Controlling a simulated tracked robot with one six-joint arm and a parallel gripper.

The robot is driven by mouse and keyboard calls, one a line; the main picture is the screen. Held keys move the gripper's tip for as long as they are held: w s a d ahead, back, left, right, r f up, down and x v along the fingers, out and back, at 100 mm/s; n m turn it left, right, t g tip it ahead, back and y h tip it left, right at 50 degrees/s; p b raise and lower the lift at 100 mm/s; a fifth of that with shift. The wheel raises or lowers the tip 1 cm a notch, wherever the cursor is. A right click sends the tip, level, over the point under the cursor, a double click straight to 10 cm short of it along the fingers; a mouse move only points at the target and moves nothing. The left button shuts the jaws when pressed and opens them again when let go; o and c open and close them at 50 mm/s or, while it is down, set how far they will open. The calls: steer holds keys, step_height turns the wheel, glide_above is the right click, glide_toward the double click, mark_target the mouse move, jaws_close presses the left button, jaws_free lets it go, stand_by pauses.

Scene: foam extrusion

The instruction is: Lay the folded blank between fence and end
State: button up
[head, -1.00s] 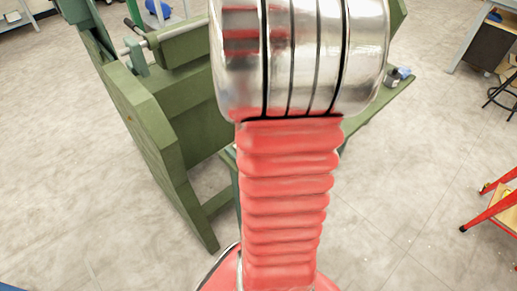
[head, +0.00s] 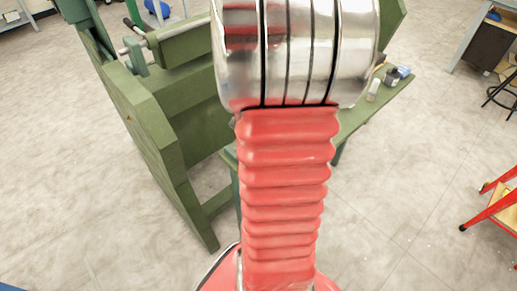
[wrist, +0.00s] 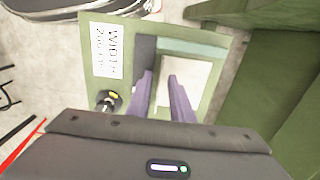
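My gripper (wrist: 160,76) shows in the wrist view, with its two purple fingers apart and no thing clearly held between them. The fingers point over a green table (wrist: 222,42). Beyond and right of them lies a pale, roughly rectangular area (wrist: 190,80); I cannot tell whether it is the folded blank or a bare surface. A teal strip (wrist: 190,48) runs along its far edge, and a dark grey block (wrist: 144,52) stands at its left. I cannot tell surely which is fence or end. In the head view my arm hides the gripper and most of the table (head: 355,118).
A white lettered card (wrist: 108,50) and a black-and-yellow knob-like item (wrist: 109,101) are on the table's left side. Small containers (head: 390,76) stand at the table's right end. A large green machine (head: 150,125) is close on the left. The floor at right is open before a red-legged stand (head: 492,205).

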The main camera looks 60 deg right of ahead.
step_height(320, 180, up, 12)
steer(key=shift+r, duration=0.15)
stand_by(0.6)
stand_by(0.6)
steer(key=w+a+r+n+t+h, duration=0.1)
steer(key=w+a+r+n, duration=0.2)
steer(key=a, duration=0.4)
steer(key=w+a+r+n+t, duration=0.1)
steer(key=w+a+n, duration=0.1)
steer(key=a+n, duration=0.45)
steer(key=s+a+r+n+t+y, duration=0.1)
steer(key=s+a+n+t, duration=0.1)
steer(key=a+n, duration=0.9)
steer(key=a+t, duration=0.1)
steer(key=a, duration=0.5)
steer(key=shift+s+a+r+t, duration=0.2)
steer(key=shift+r+t, duration=0.1)
steer(key=shift+r, duration=0.1)
